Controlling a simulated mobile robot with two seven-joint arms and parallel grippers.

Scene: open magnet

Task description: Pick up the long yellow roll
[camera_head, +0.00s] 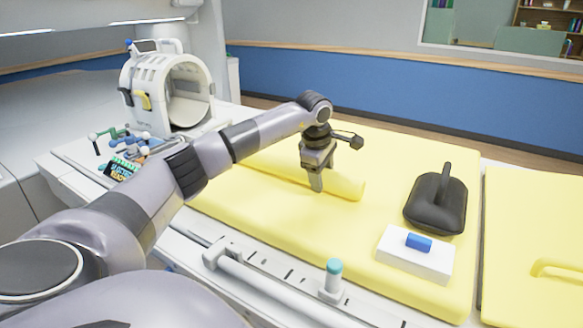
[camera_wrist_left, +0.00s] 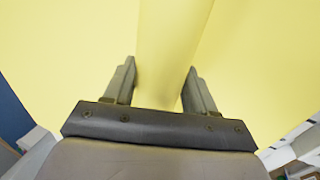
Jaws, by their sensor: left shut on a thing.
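The long yellow roll (camera_head: 343,184) lies across the yellow padded table (camera_head: 258,208) in the head view, partly hidden behind my left arm. My left gripper (camera_head: 317,186) points down over the roll, with its fingers around the roll's width. In the left wrist view, the roll (camera_wrist_left: 166,55) runs between the two fingers of the left gripper (camera_wrist_left: 160,85). The gripper is shut on the roll. The roll appears to rest on the pad; I cannot tell of any gap beneath it. My right gripper does not show.
A black paddle-like object (camera_head: 436,203) and a white block (camera_head: 415,256) with a blue piece (camera_head: 419,242) stand on the pad's right. A white ring-shaped scanner (camera_head: 168,90) and a small dark display (camera_head: 122,168) are at the left. A teal-capped post (camera_head: 333,277) stands at the front rail.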

